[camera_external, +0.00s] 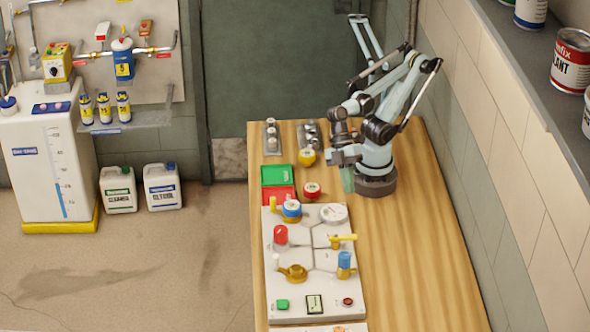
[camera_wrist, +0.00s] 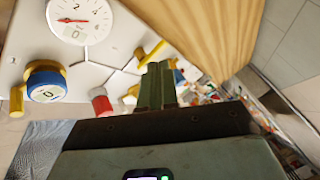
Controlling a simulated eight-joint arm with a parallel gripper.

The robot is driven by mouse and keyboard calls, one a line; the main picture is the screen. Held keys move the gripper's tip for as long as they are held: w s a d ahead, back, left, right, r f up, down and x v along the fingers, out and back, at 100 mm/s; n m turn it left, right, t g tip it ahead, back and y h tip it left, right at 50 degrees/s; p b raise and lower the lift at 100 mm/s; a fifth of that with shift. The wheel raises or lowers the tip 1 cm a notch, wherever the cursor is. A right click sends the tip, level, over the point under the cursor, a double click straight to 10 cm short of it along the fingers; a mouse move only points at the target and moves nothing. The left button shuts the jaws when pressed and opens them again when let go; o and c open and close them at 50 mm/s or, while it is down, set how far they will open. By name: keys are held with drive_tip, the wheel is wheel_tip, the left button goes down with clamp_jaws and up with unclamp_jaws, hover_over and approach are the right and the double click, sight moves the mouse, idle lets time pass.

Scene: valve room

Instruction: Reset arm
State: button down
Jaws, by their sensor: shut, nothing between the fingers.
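My arm stands at the back right of the wooden table, folded up over its own base. My gripper (camera_external: 347,182) points down beside the base in the external view, empty and clear of the valve panel. In the wrist view the two green fingers of my gripper (camera_wrist: 157,68) are together with nothing between them. The white valve panel (camera_external: 310,290) lies in front of the arm with a red handle, blue and yellow valves and a gauge (camera_external: 334,213). The gauge also shows in the wrist view (camera_wrist: 78,18).
Green (camera_external: 277,174) and red (camera_external: 278,193) boxes lie behind the panel. The right side of the wooden table (camera_external: 420,260) is clear. A tiled wall rises at the right.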

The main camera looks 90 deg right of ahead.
idle(0.3)
drive_tip(key=w+d+m+t+h, duration=0.3)
drive_tip(key=w+d, duration=0.5)
drive_tip(key=d, duration=0.3)
drive_tip(key=w+d+f+m+t+h, duration=0.1)
drive_tip(key=w+d+m+t+h, duration=0.3)
drive_tip(key=w+d+m, duration=0.4)
drive_tip(key=w+d+t, duration=0.1)
drive_tip(key=d, duration=0.1)
drive_tip(key=shift+w+d+f+m+t, duration=0.15)
drive_tip(key=shift+d+f+m+t, duration=0.05)
drive_tip(key=shift+d+m+t, duration=0.15)
